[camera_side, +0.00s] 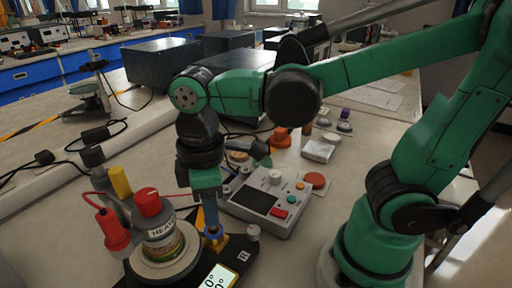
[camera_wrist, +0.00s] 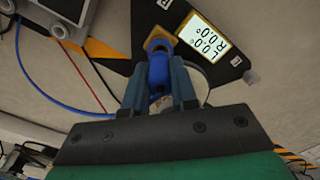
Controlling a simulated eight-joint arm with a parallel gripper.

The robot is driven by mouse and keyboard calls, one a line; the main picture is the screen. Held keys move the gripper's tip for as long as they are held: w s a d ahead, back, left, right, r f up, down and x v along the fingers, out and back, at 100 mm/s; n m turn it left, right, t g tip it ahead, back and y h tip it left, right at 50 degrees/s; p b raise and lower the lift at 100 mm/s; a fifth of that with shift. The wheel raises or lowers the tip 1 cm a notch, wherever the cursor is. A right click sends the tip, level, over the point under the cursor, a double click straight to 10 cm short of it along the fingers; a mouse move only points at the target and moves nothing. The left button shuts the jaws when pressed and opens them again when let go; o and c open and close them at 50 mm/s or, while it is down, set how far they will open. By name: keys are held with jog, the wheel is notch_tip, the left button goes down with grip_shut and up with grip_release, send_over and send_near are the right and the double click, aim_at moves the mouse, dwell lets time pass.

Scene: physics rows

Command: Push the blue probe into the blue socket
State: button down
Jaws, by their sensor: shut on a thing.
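My gripper (camera_side: 209,212) points down over the black plate (camera_side: 240,255), just right of the bottle labelled HEAT. In the wrist view my gripper (camera_wrist: 160,92) has its two fingers closed around the blue probe (camera_wrist: 157,72). A gold-coloured mount with a blue ring, which looks like the blue socket (camera_side: 213,232), sits right below the fingertips. It also shows in the wrist view (camera_wrist: 157,43), in line with the probe. The probe's tip is hidden at the socket, so I cannot tell how deep it is.
The bottle with a red cap (camera_side: 154,215) stands close left of my gripper. A grey control box (camera_side: 268,205) with buttons stands to the right. A display (camera_wrist: 204,39) is on the black plate. A blue cable (camera_wrist: 50,105) runs left from my gripper.

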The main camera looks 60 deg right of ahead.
jog(key=shift+f, duration=0.9)
dwell(1.0)
jog(key=shift+c, duration=1.9)
grip_release()
jog(key=shift+r, duration=3.75)
jog(key=w+d+f+m+t, duration=0.3)
jog(key=d+f+m+t, duration=0.1)
jog(key=d+m+t, duration=0.3)
jog(key=shift+w+d+f+m, duration=0.3)
jog(key=shift+d+f+m, duration=0.05)
jog(key=shift+d+m, duration=0.7)
